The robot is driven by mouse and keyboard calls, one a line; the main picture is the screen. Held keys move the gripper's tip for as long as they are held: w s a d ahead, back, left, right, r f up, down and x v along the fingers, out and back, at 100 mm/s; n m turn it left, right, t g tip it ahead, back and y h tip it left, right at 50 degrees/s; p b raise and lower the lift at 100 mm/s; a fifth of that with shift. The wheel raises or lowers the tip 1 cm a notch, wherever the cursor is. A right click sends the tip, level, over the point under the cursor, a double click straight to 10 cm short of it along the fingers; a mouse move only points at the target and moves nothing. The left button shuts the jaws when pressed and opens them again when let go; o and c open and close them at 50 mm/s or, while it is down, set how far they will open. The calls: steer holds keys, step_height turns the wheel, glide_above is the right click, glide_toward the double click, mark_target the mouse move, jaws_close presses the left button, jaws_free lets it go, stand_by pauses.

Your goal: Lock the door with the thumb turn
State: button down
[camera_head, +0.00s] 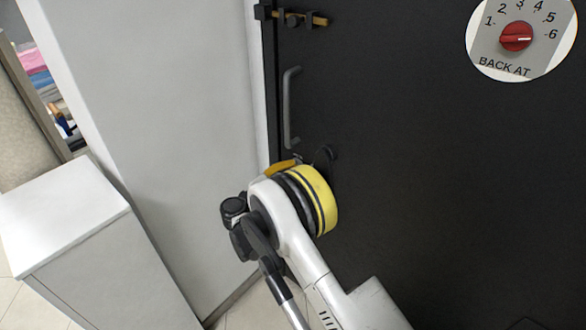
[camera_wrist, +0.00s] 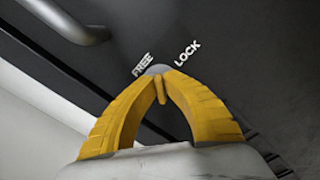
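The black door (camera_head: 430,150) has a thumb turn, whose grey round base (camera_wrist: 158,69) shows between the white words FREE (camera_wrist: 143,64) and LOCK (camera_wrist: 187,54) in the wrist view. My gripper (camera_wrist: 160,78) has its two yellow fingers closed together at the thumb turn, with a narrow yellowish piece between the tips. They look shut on it, and they hide most of it, so I cannot tell which word it points to. In the head view, my gripper (camera_head: 283,167) is by the door's left edge, below the handle, largely hidden by my wrist.
A grey pull handle (camera_head: 290,107) is above my gripper. A brass bolt (camera_head: 312,19) sits higher on the door. A round sign with a red dial (camera_head: 516,37) is at top right. A pale wall (camera_head: 170,110) and white cabinet (camera_head: 65,215) stand to the left.

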steer(key=m, duration=0.5)
steer(key=shift+m, duration=0.3)
steer(key=m, duration=0.4)
steer(key=shift+d+f+m, duration=0.1)
steer(key=shift+m, duration=0.3)
steer(key=c, duration=1.5)
jaws_free()
steer(key=v, duration=1.2)
